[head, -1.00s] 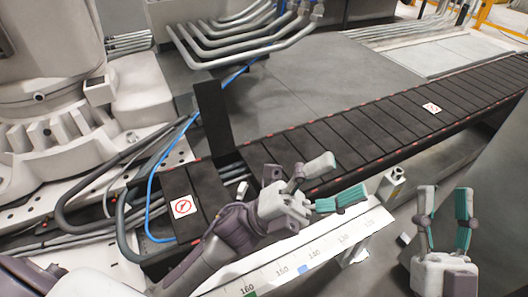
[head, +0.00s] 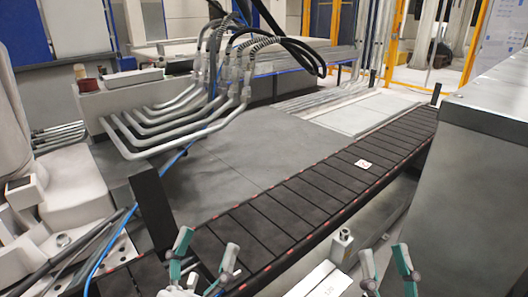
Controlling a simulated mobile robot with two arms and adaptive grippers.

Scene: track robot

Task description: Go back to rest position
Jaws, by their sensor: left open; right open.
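My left gripper (head: 204,262) shows at the bottom edge of the head view, left of centre. Its two grey and teal fingers point up and stand apart, with nothing between them. It appears in front of the near part of the black track. My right gripper (head: 386,267) is at the bottom edge, right of centre. Its fingers are also spread and empty. The wrists and most of both arms are cut off by the lower edge of the picture.
The black segmented track (head: 290,212) runs from lower left to upper right, with an upright black plate (head: 153,207) at its near end. Bent grey pipes (head: 165,130) stand behind it. A large grey cabinet (head: 490,150) stands at the right. Grey floor (head: 250,140) is clear beyond the track.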

